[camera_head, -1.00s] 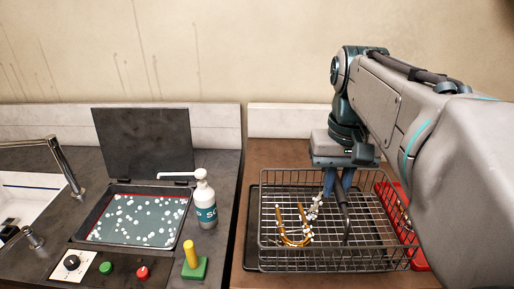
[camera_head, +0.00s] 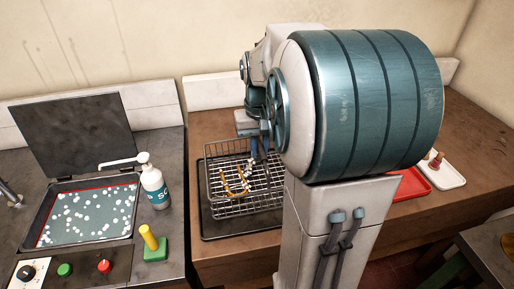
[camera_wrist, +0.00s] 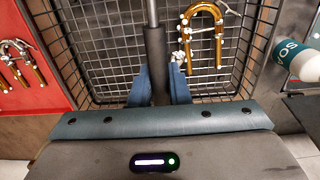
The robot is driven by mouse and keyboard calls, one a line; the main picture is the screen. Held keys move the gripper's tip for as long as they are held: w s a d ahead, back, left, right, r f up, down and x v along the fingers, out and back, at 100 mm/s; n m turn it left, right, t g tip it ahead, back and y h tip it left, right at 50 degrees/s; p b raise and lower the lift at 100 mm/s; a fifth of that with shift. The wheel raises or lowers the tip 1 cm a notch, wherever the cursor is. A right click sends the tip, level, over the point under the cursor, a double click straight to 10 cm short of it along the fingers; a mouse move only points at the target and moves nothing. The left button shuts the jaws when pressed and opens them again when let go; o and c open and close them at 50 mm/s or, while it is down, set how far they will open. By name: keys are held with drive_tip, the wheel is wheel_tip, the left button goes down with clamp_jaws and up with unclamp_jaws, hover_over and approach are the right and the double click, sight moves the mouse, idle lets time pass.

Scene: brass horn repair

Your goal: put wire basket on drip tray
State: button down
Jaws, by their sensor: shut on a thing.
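The wire basket (camera_head: 215,188) is a grey mesh basket holding brass horn pieces (camera_head: 236,184). My gripper (camera_head: 262,148) is shut on its upright handle; in the wrist view my blue fingers (camera_wrist: 158,88) close around the dark handle grip (camera_wrist: 155,48). The drip tray (camera_head: 212,230) is a flat black tray on the brown counter. The basket is over the tray, and tray shows at its left and front. I cannot tell whether the basket touches it. My arm hides the basket's right side in the head view.
A red tray (camera_head: 411,187) and a white tray (camera_head: 447,171) with a small item lie to the right. A soap bottle (camera_head: 154,186), an open cleaning bath (camera_head: 90,215) and a green-based yellow peg (camera_head: 150,240) stand left.

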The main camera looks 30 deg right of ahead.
drive_tip(key=shift+f, duration=0.75)
drive_tip(key=c, duration=1.4)
unclamp_jaws()
drive_tip(key=shift+r, duration=0.1)
wheel_tip(320, 180, up, 12)
drive_tip(key=shift+f, duration=0.25)
drive_tip(key=shift+s+a, duration=0.2)
drive_tip(key=shift+a, duration=0.15)
drive_tip(key=s+a+f+n+t, duration=0.1)
drive_tip(key=s+a+f, duration=0.2)
drive_tip(key=s, duration=0.1)
drive_tip(key=s+a+f+n+t, duration=0.1)
drive_tip(key=s+a+f, duration=0.3)
drive_tip(key=s+a+f+n+t, duration=0.1)
drive_tip(key=s+a+f, duration=0.2)
drive_tip(key=s+a, duration=0.1)
drive_tip(key=shift+s+a+f+t, duration=0.15)
drive_tip(key=shift+a+f+t, duration=0.05)
drive_tip(key=shift+f+t, duration=0.15)
